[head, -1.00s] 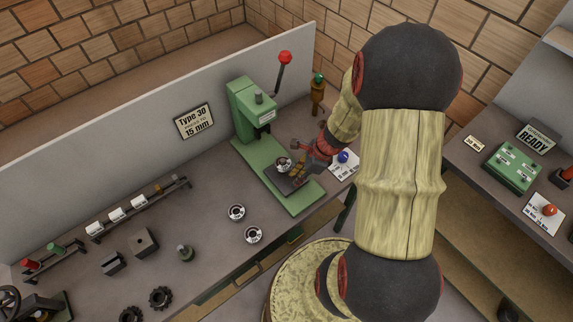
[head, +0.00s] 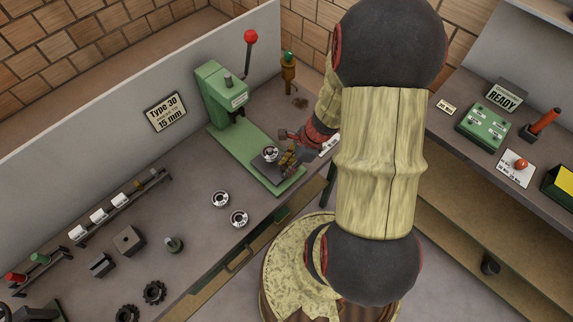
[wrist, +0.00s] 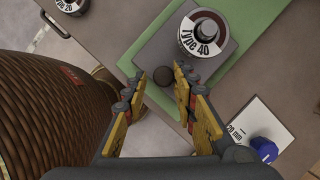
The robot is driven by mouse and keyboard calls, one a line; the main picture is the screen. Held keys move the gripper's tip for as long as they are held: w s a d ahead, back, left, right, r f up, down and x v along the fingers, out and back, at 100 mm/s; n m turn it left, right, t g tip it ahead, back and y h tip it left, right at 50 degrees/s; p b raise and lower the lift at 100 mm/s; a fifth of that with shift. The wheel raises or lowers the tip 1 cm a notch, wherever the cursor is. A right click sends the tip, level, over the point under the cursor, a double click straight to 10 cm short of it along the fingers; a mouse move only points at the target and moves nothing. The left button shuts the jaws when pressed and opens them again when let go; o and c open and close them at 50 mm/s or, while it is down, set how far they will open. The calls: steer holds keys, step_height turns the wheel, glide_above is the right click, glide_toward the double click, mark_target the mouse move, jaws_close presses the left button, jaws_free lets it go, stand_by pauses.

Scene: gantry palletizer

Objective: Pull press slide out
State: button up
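The green press (head: 222,95) stands at the back of the bench, with its long green base (head: 245,150) running toward the front edge. Its dark slide plate (head: 262,173) lies near the front end of the base and carries a round part marked Type 40 (wrist: 203,34). A dark round knob (wrist: 163,76) sits at the slide's near edge. My gripper (wrist: 160,76) is at this knob, one finger on each side, with small gaps visible. In the head view my gripper (head: 287,155) is beside the slide and partly hides it.
A card with a blue knob (wrist: 262,149) lies right of the base. Two ring parts (head: 220,199) (head: 238,219) lie left of the press. A red-topped lever (head: 250,37) rises behind it. A second bench with a green control box (head: 483,127) is at right.

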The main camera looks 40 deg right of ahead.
steer(key=shift+w, duration=0.15)
steer(key=shift+d+r, duration=0.15)
steer(key=shift+r, duration=0.25)
steer(key=v, duration=1.1)
